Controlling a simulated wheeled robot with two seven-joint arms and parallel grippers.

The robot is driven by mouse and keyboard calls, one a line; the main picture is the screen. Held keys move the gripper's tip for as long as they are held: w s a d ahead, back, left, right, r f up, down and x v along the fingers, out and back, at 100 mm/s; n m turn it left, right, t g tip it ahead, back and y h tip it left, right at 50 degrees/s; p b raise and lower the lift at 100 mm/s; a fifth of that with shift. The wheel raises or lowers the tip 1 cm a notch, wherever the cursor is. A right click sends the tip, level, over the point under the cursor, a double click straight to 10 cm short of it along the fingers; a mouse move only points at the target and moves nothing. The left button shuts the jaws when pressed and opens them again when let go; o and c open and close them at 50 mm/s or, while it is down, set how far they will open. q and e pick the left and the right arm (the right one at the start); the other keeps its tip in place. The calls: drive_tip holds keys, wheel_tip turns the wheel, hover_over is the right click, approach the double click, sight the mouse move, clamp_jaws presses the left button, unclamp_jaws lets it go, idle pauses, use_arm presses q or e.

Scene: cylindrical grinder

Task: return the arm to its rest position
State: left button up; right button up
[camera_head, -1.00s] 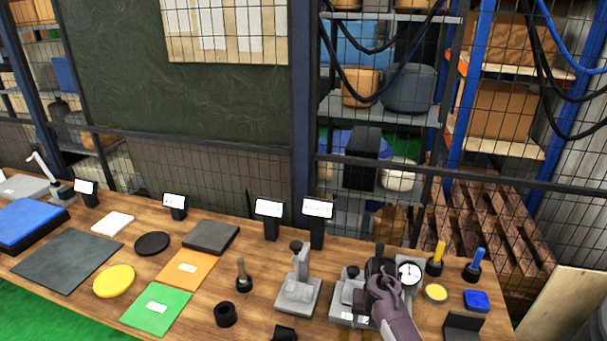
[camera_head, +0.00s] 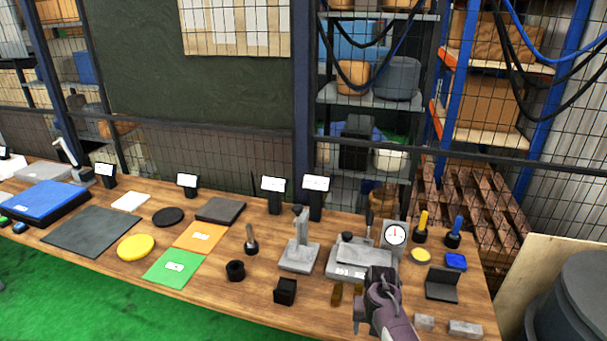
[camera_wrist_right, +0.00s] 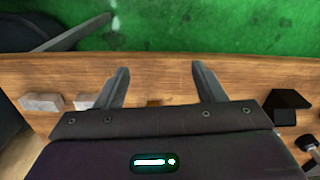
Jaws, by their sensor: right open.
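My right gripper (camera_head: 364,325) is at the front right of the wooden table, in front of the grey gauge fixture (camera_head: 352,262). In the right wrist view its two fingers (camera_wrist_right: 160,80) are spread apart with nothing between them, above the table's front edge. The dial gauge (camera_head: 396,235) stands behind it, apart from it. My left gripper is not in view.
Small brass blocks (camera_head: 337,294), a black block (camera_head: 285,291) and grey metal blocks (camera_head: 465,328) lie near the front edge. A grey stand (camera_head: 299,252) is left of the fixture. Green floor (camera_head: 215,325) in front is clear. A dark drum (camera_head: 570,300) stands at the right.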

drive_tip(key=s+d+f+n+b, duration=0.1)
drive_tip(key=s+f+b, duration=0.1)
drive_tip(key=s+f, duration=0.6)
drive_tip(key=s+d+f+h+b, duration=0.1)
drive_tip(key=s+d+f+b, duration=0.2)
drive_tip(key=f, duration=0.9)
drive_tip(key=s+f+n+b, duration=0.1)
drive_tip(key=s+f+b, duration=0.1)
drive_tip(key=s+f, duration=0.65)
use_arm(q)
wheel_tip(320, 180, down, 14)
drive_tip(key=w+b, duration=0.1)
drive_tip(key=b, duration=0.5)
drive_tip(key=shift+b, duration=0.3)
use_arm(e)
drive_tip(key=s+f, duration=0.6)
drive_tip(key=s, duration=0.3)
drive_tip(key=s+f+n, duration=0.1)
drive_tip(key=s+f, duration=0.5)
drive_tip(key=s, duration=0.4)
drive_tip(key=s+d+f+n+t+y, duration=0.1)
drive_tip(key=s+f, duration=0.6)
drive_tip(key=s, duration=0.3)
drive_tip(key=shift+s, duration=0.15)
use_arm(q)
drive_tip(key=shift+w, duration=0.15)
use_arm(e)
drive_tip(key=shift+f, duration=0.1)
drive_tip(key=shift+c, duration=0.3)
